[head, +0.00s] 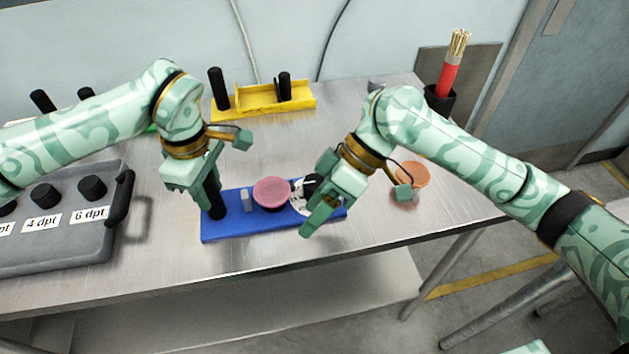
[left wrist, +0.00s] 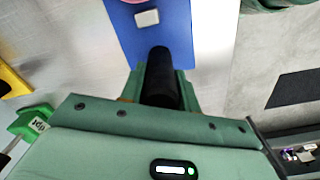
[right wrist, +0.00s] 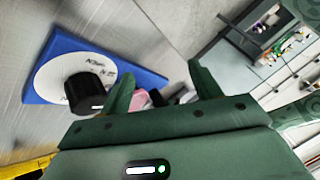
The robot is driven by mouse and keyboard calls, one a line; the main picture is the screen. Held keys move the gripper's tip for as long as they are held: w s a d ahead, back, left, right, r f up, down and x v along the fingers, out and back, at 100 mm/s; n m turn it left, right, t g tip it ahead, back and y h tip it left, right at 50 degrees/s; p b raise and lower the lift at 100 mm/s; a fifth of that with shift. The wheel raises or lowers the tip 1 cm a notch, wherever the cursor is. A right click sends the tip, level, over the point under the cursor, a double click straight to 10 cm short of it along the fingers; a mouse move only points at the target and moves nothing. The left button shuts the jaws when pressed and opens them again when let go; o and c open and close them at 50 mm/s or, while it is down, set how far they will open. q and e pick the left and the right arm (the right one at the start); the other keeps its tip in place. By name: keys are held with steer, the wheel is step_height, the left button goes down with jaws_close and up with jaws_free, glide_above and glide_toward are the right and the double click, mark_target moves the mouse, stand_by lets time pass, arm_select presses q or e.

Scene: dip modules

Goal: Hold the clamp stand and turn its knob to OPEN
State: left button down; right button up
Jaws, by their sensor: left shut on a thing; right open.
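The clamp stand has a blue base (head: 235,230) on the metal table, with a black upright post (head: 214,200) at its left end and a white dial (head: 299,202) with a black knob (head: 312,183) at its right. My left gripper (head: 205,195) is shut on the post, which sits between its fingers in the left wrist view (left wrist: 160,78). My right gripper (head: 321,195) is open and empty by the dial. In the right wrist view the knob (right wrist: 84,93) lies outside the fingers, left of them. The dial's lettering is too small to read.
A pink round piece (head: 272,191) sits on the base beside a small grey block (head: 247,201). A grey case (head: 60,225) stands left, a yellow stand (head: 262,108) behind, an orange bowl (head: 413,174) right. A black holder (head: 440,101) with a red container stands back right.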

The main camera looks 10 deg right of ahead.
mark_target(316, 181)
steer(key=w+d+r+n+t+h, duration=0.3)
steer(key=w+d+r, duration=0.3)
steer(key=w+r, duration=0.15)
steer(key=x, duration=1.2)
steer(key=shift+w+d+f, duration=0.1)
steer(key=shift+d+f, duration=0.2)
steer(key=shift+d, duration=0.05)
steer(key=c, duration=1)
